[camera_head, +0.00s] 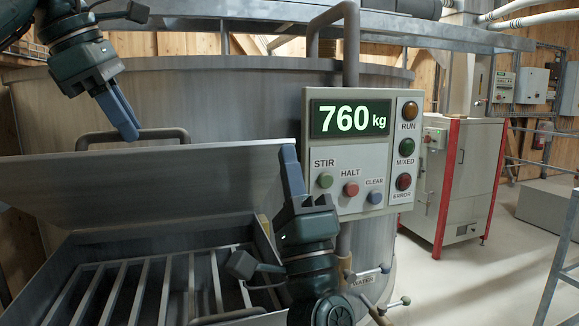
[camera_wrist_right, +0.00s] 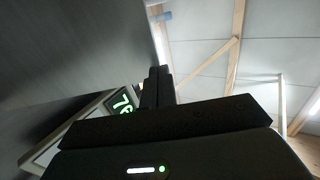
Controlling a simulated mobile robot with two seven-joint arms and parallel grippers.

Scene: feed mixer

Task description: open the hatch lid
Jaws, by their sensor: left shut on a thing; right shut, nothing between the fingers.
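The hatch lid (camera_head: 150,185) is a wide grey metal panel. It stands raised and tilted above the hatch opening, whose bar grate (camera_head: 150,290) shows below. The lid's bent tube handle (camera_head: 165,133) sticks up past its top edge. My left gripper (camera_head: 132,136) comes down from the upper left and is shut on the handle; its tips cover part of the bar. My right gripper (camera_head: 288,150) is shut and empty, pointing up at the lid's right end. In the right wrist view its fingers (camera_wrist_right: 158,75) are beside a large grey surface; I cannot tell whether they touch.
A control panel (camera_head: 360,150) reading 760 kg stands just right of my right gripper. The large mixer drum (camera_head: 230,100) is behind the lid. Small valve handles (camera_head: 372,275) are at the lower right. A cabinet with red posts (camera_head: 465,180) stands farther back.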

